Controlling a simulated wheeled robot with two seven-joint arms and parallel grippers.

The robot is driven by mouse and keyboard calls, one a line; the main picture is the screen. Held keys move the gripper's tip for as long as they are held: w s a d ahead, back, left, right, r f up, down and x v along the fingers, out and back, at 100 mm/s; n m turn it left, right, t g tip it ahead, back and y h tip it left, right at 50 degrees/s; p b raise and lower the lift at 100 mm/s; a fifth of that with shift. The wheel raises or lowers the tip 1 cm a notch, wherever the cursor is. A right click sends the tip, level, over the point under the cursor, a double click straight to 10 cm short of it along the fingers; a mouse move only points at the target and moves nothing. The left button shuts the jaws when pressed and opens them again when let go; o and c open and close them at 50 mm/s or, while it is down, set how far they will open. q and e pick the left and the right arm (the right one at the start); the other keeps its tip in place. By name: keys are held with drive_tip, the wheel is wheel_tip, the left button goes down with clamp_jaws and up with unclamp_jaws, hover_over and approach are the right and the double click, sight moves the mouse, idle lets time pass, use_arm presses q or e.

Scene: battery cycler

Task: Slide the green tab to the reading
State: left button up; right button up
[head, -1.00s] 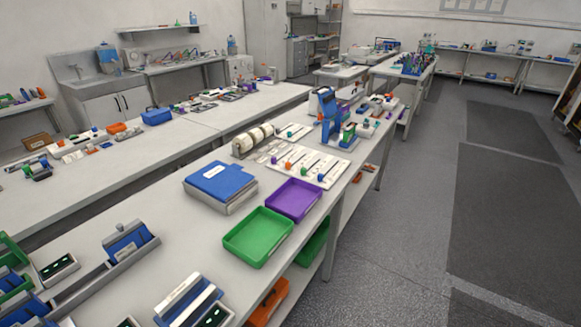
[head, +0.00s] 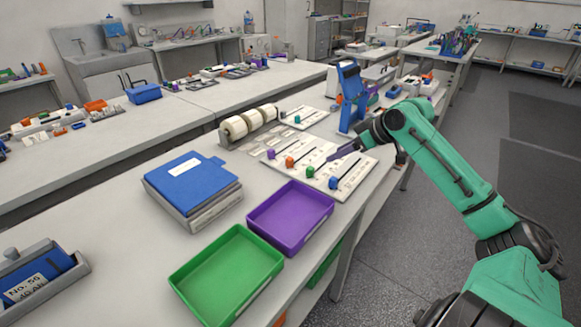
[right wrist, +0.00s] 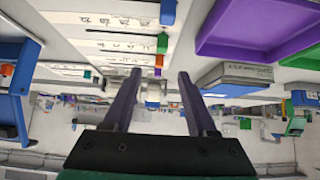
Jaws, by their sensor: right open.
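The white slider board (head: 350,176) lies on the near bench with several slots, each with a coloured tab at its near-left end. The green tab (head: 310,171) sits between the orange tab (head: 290,161) and the blue tab (head: 333,183). My right gripper (head: 332,157) is open and empty above the board, its dark fingers pointing left. In the right wrist view the green tab (right wrist: 162,43) shows beyond the gap between the open fingertips (right wrist: 159,73), apart from them. The printed readings are too small to read. My left gripper is not in view.
A purple tray (head: 290,218) and a green tray (head: 228,275) stand in front of the board. A blue-topped box (head: 192,185) is to the left. A roll holder (head: 248,122) and a blue stand (head: 350,95) are behind.

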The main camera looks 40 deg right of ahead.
sight(311, 168)
drive_tip(key=shift+w+a+f, duration=0.5)
drive_tip(key=shift+a+f, duration=0.1)
drive_tip(key=shift+a, duration=0.15)
drive_tip(key=x, duration=0.3)
drive_tip(key=p+x, duration=0.1)
drive_tip(key=x, duration=0.3)
drive_tip(key=p+x, duration=0.1)
drive_tip(key=x, duration=0.3)
drive_tip(key=shift+w+d+f, duration=0.15)
drive_tip(key=shift+d+f, duration=0.15)
drive_tip(key=shift+d, duration=0.05)
drive_tip(key=shift+r, duration=0.1)
drive_tip(key=shift+c, duration=0.6)
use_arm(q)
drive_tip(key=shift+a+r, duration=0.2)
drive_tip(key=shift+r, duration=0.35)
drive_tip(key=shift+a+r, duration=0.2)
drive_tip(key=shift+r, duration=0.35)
use_arm(e)
clamp_jaws()
